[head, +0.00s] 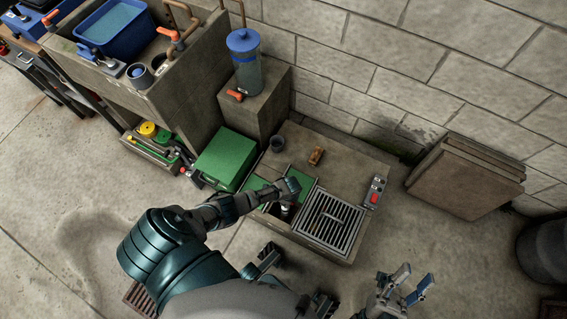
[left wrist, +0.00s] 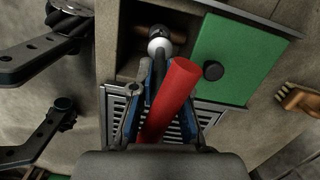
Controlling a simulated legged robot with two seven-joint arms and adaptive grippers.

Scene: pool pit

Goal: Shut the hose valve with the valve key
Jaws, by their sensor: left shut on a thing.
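My left gripper (head: 286,196) is over the open pit box (head: 350,160), and my own wrist hides most of its fingers in the head view. In the left wrist view its blue-padded fingers are shut around a red bar (left wrist: 172,95), which looks like the valve key's handle. A pale round end (left wrist: 159,46) shows in the dark opening just beyond the fingers. It may be the key's end or the valve, and I cannot tell whether they touch. The hose valve is not clearly visible. My right gripper (head: 404,291) is open and empty over the floor.
A green cover (left wrist: 235,60) with a black knob lies beside the opening. A metal grate (head: 330,222) is in the box top. A green box (head: 224,160) stands left.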

